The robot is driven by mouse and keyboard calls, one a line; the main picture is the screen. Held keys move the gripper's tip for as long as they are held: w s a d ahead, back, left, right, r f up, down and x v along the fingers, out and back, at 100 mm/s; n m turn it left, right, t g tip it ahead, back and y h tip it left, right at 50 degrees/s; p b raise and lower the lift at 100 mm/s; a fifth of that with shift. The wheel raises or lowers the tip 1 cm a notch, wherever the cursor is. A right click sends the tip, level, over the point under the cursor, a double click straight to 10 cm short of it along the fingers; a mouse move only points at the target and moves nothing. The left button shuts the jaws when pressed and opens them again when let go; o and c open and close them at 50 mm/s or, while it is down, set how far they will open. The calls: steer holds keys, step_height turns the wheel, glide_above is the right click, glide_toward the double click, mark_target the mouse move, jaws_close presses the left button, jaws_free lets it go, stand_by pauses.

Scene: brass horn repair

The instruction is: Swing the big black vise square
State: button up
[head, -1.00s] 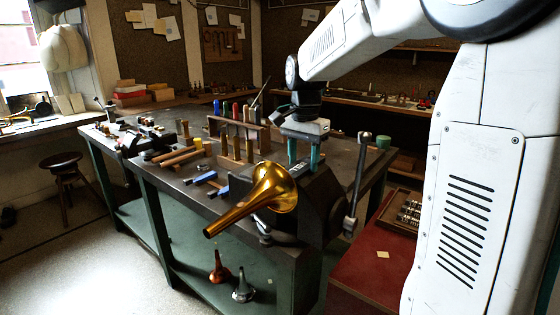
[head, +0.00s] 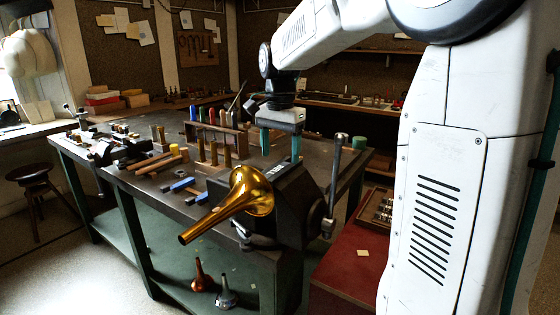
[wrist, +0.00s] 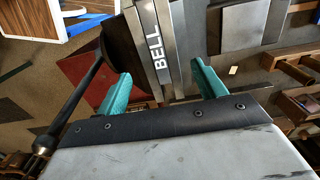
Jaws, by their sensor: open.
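The big black vise (head: 294,205) sits at the near right corner of the workbench, with its long bar handle (head: 335,180) on its right side. A brass horn bell (head: 250,192) shows in front of it, pointing to the lower left. My gripper (head: 280,148) is just above the vise, pointing down, with its two teal fingers apart. In the wrist view my gripper (wrist: 160,74) is open, with the vise's grey strip marked BELL (wrist: 157,45) between its fingers. I cannot tell whether the fingers touch the vise. The ball-ended bar shows at the left there.
Blue-handled tools (head: 180,185), wooden-handled tools and a tool rack (head: 222,138) lie on the bench (head: 160,190) left of the vise. A red cabinet (head: 345,265) stands right of the bench. Two small horn bells rest on the green lower shelf (head: 165,250).

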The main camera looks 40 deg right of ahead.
step_height(320, 180, up, 4)
stand_by(0.6)
steer(key=shift+s+a, duration=0.1)
steer(key=shift+s, duration=0.05)
steer(key=s+a+n+t, duration=0.2)
steer(key=s+a+n, duration=0.4)
steer(key=s, duration=0.2)
steer(key=s+a+f+n, duration=0.3)
steer(key=s+f, duration=0.2)
steer(key=s, duration=0.4)
steer(key=s+a+f+n, duration=0.2)
steer(key=s+f+n, duration=0.2)
steer(key=s, duration=0.6)
steer(key=shift+a+f+n+g, duration=0.3)
steer(key=shift+a+f+g, duration=0.1)
steer(key=shift+f, duration=0.2)
